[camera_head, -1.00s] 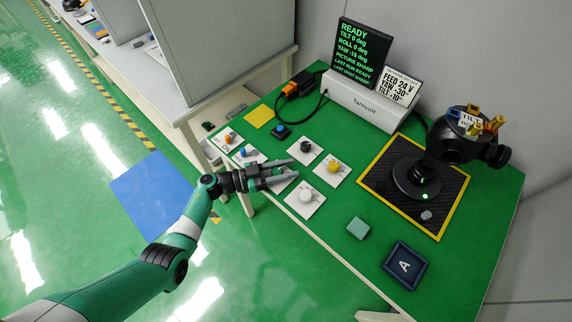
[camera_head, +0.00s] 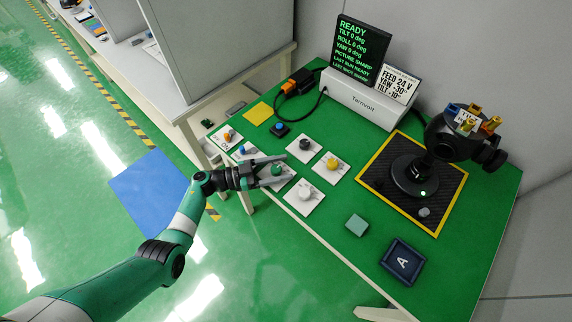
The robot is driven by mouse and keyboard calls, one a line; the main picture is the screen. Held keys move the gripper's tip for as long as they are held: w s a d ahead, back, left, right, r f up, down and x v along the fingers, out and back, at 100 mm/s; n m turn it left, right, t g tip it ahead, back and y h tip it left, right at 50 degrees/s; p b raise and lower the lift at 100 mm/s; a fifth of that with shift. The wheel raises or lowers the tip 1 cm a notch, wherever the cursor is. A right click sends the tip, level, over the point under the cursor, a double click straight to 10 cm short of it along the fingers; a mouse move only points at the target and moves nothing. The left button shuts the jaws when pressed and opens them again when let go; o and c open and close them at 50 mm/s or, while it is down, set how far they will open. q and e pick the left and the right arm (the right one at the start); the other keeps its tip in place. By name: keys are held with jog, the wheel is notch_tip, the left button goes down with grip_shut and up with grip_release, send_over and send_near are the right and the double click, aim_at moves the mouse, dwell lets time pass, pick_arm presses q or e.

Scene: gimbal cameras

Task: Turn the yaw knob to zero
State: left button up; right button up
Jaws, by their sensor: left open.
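The green knob (camera_head: 277,170) sits on a white plate near the table's front edge, partly hidden by my left gripper (camera_head: 289,166). The gripper is open, with its fingers either side of the knob; contact cannot be told. The black display (camera_head: 361,50) shows green text: READY, tilt 0, roll 0 and a small yaw figure that looks like 0 deg. The dark gimbal camera (camera_head: 455,137) stands on a black mat with a yellow border (camera_head: 395,214) at the right. I cannot read the knob labels. My right gripper is out of view.
White (camera_head: 304,193), yellow (camera_head: 331,162) and black (camera_head: 305,144) knobs stand close by on plates. Blue (camera_head: 243,150) and orange (camera_head: 229,134) controls lie left. A white box (camera_head: 363,99) with a sign card (camera_head: 396,84) stands behind. A green block (camera_head: 357,225) and dark tray (camera_head: 401,263) lie right.

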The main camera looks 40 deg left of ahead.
pick_arm(q)
jog(key=p+v, duration=0.2)
jog(key=v, duration=0.7)
jog(key=shift+s+a, duration=0.2)
jog(key=shift+s, duration=0.2)
